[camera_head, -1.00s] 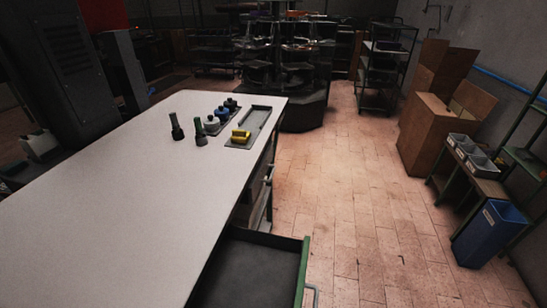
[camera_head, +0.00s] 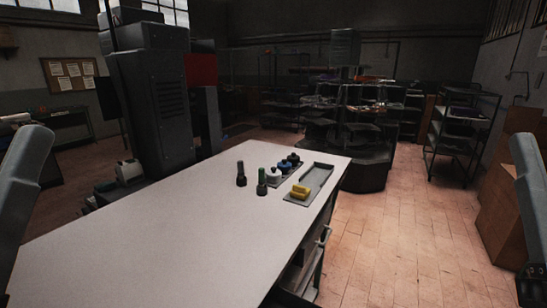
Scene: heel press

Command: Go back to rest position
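Grey links of my two arms show at the left and right edges of the head view, raised and clear of the table. Neither gripper is in the picture, so what they hold is hidden. The white worktable (camera_head: 170,240) stands in front of me. Near its far end is a dark grey tray (camera_head: 317,178) with a yellow piece (camera_head: 300,191) at its near end. Left of the tray stand a dark upright piece (camera_head: 241,175) and a green-topped one (camera_head: 262,182). Behind them sit a white-and-dark piece (camera_head: 274,175) and a blue-and-dark piece (camera_head: 285,166).
A tall dark machine cabinet (camera_head: 150,110) stands left beyond the table. A round dark multi-tier rack (camera_head: 365,150) and a metal shelf (camera_head: 462,135) stand at the back. A cardboard box (camera_head: 505,205) is at the right. The tiled floor (camera_head: 400,240) right of the table is open.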

